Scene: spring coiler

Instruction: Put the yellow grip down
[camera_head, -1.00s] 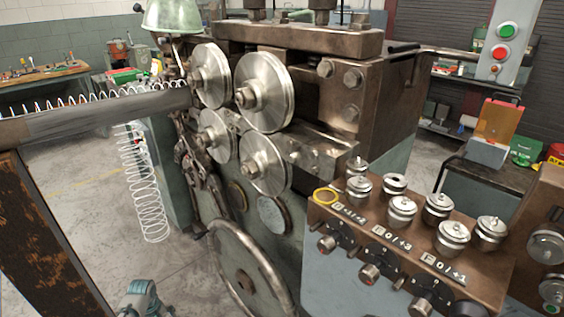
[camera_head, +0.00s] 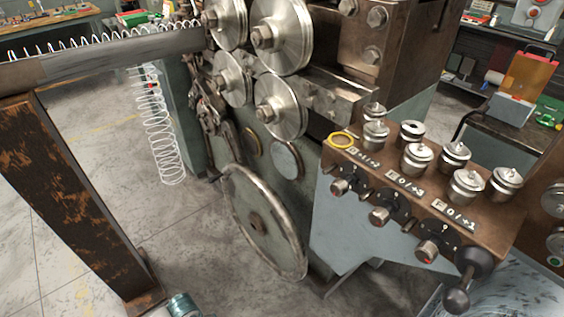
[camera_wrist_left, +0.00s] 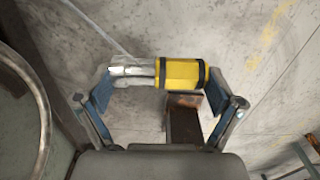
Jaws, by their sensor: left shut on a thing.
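The yellow grip (camera_wrist_left: 182,73) shows in the left wrist view, with dark bands at its ends and a bright metal part (camera_wrist_left: 132,71) on its left. My left gripper (camera_wrist_left: 160,88) is shut on it, and the piece lies crosswise between the two fingertips. The grip is held above the concrete floor, with a rusty brown post or foot just behind it. The grip is not seen in the head view. My right gripper is in neither view.
The coiler's control panel (camera_head: 386,183) carries several metal knobs and a yellow ring (camera_head: 341,139). A handwheel (camera_head: 262,222) is on the machine's front. A rusty post (camera_head: 85,205) stands left, with a hanging spring coil (camera_head: 163,140) beside it. Floor between them is clear.

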